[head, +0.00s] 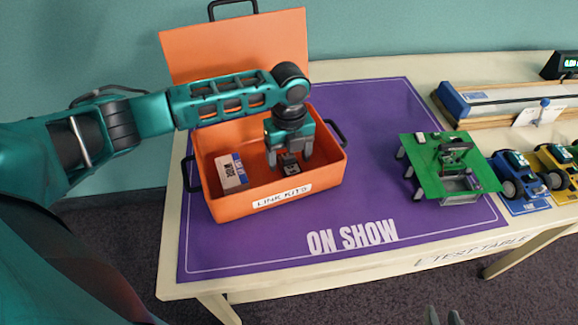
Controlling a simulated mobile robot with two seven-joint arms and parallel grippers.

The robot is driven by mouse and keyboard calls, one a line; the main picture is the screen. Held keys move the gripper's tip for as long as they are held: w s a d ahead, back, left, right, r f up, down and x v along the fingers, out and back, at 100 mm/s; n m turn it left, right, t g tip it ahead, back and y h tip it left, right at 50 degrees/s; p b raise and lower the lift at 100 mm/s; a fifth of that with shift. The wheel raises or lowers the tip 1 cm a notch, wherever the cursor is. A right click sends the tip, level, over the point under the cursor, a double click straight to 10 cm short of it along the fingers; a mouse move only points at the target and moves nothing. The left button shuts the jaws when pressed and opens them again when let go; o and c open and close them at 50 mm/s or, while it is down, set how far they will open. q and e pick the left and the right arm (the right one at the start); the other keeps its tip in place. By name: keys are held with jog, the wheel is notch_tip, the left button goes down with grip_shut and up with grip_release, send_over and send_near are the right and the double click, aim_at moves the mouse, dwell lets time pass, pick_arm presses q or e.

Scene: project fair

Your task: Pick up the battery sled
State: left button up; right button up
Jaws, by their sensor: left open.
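A white and blue packet (231,172) lies in the box, left of the gripper. The box's raised lid (210,48) stands behind my arm. The purple ON SHOW mat (370,120) is clear right of the box, up to a green stand (425,177). Toy cars (520,172) stand further right.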

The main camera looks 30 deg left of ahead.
pick_arm(q)
jog(key=shift+f, duration=0.55)
jog(key=c, duration=1.1)
